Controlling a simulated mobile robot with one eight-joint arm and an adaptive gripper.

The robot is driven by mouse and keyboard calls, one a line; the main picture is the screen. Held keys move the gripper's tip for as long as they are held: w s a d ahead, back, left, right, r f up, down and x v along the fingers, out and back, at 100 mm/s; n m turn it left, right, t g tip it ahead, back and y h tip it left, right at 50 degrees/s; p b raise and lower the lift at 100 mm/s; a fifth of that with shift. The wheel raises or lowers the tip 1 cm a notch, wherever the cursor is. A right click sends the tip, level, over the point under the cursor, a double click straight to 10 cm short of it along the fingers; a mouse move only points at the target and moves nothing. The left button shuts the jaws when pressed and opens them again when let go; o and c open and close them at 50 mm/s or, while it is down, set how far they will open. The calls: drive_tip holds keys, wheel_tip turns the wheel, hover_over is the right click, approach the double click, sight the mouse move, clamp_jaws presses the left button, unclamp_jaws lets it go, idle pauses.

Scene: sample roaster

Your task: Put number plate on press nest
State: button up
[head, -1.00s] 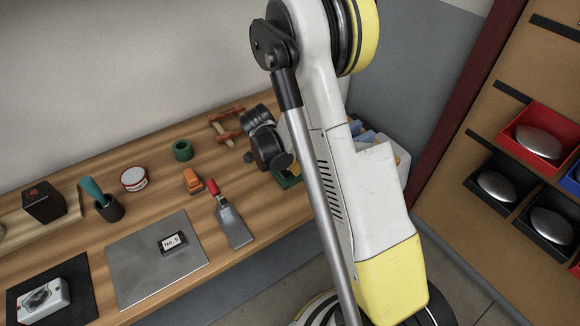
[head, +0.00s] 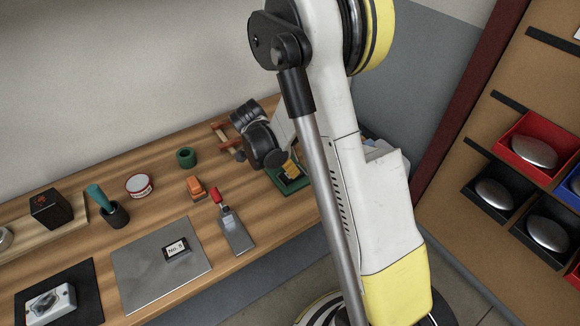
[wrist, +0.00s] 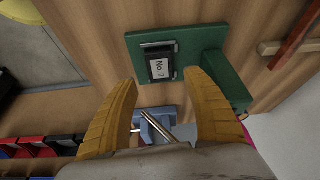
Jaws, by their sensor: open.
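A black number plate (wrist: 160,67) marked "No. 7" lies on a green base (wrist: 203,42), between grey end pieces, in the wrist view. This base looks like the press nest. It also shows at the bench's right end in the head view (head: 296,187), partly behind my arm. My gripper (wrist: 158,82) has its yellow fingers spread apart, near the plate's lower end in the picture; I see no grip on it. Its fingers also show over the green base in the head view (head: 289,169). Another plate (head: 177,248), apparently "No. 5", lies on a grey metal sheet (head: 140,275).
A red-handled scraper (head: 235,232), orange block (head: 196,187), green ring (head: 186,157) and red-white tin (head: 139,186) stand on the bench. A wooden rack (head: 222,134) is behind my gripper. A blue device with a metal rod (wrist: 155,125) shows beyond the fingers.

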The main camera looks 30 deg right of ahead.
drive_tip(key=p+v, duration=0.1)
drive_tip(key=v, duration=0.4)
drive_tip(key=shift+a+r+p, duration=0.15)
drive_tip(key=shift+r+p, duration=0.2)
